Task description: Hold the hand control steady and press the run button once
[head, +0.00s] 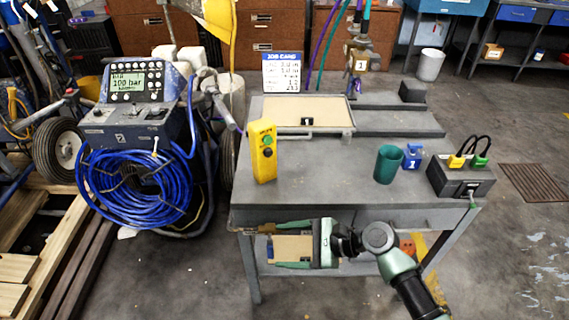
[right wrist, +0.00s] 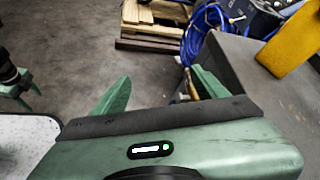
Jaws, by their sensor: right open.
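The yellow hand control (head: 262,165) stands upright near the left edge of the grey workbench (head: 330,180). A green button (head: 267,140) and a dark button below it show on its face. In the right wrist view the hand control (right wrist: 292,48) is at the upper right, partly cut off, beyond the right finger. My right gripper (head: 275,246) is open and empty, in front of the bench's front edge, fingers pointing left, apart from the control. Part of what looks like my left gripper (right wrist: 22,88) shows at the left edge of the right wrist view; its jaw state is unclear.
A green cup (head: 388,165), a blue block (head: 412,157) and a grey box (head: 461,180) with yellow and green plugs stand on the bench's right half. The striper (head: 130,120) with coiled blue hose (head: 130,195) stands left of the bench.

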